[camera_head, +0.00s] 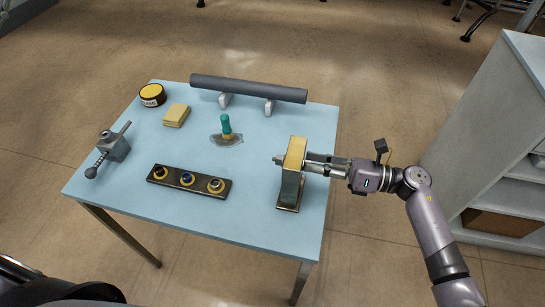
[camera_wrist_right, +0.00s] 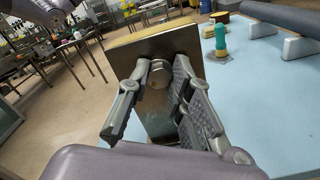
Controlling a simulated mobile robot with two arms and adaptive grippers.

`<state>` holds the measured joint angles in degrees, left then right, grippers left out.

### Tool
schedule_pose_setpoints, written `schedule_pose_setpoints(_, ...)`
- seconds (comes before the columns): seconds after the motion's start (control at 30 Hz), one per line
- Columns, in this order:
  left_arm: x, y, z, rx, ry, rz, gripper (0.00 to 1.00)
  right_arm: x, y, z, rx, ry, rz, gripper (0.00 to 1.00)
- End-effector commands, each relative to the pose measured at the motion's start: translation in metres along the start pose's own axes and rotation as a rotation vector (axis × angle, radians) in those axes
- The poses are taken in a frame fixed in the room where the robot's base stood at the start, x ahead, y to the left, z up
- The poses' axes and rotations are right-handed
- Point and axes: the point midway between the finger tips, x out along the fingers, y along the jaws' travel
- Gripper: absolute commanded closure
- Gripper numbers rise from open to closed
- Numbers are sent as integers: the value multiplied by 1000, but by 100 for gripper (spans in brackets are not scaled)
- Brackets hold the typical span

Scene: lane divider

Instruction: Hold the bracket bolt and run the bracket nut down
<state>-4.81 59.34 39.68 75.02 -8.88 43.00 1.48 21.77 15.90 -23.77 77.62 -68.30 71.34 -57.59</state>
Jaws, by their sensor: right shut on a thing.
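The bracket (camera_head: 291,186) is an upright metal plate with a yellowish top, standing on a dark foot at the table's right side. A short silver stub (camera_head: 279,159) sticks out of its left face; whether a nut sits on it is too small to tell. My right gripper (camera_head: 311,165) comes from the right and is shut at the bracket's right face. In the right wrist view its fingers (camera_wrist_right: 156,92) are on either side of a round grey metal end, which I take as the bracket bolt (camera_wrist_right: 158,74). My left gripper is not in view.
The blue table (camera_head: 262,205) also holds a dark tray (camera_head: 188,182) with several ringed parts, a small vise (camera_head: 115,146), a green-handled tool (camera_head: 226,126), a yellow block (camera_head: 176,115), a round tin (camera_head: 152,94) and a grey pipe (camera_head: 248,88) on supports. A shelf unit (camera_head: 495,130) stands right.

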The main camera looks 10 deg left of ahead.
Motion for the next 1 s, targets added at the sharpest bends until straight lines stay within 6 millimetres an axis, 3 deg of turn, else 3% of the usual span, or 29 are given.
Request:
schedule_pose_setpoints(0.03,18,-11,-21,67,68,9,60,0,0,-1,1,1,-1,100)
schedule_pose_setpoints(0.17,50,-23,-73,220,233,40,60,0,0,-1,1,1,-1,100)
schedule_pose_setpoints(0.27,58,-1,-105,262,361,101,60,0,-1,-1,1,1,-1,100)
schedule_pose_setpoints(0.47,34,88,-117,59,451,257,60,0,0,-1,1,1,-1,100)
schedule_pose_setpoints(0.67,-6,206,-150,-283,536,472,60,0,0,-1,1,1,-1,100)
schedule_pose_setpoints(0.8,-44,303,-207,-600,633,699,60,0,0,-1,1,1,-1,100)
schedule_pose_setpoints(0.9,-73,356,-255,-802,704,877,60,0,0,-1,1,2,-1,100)
schedule_pose_setpoints(1.0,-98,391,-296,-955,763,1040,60,0,0,-1,1,2,-1,100)
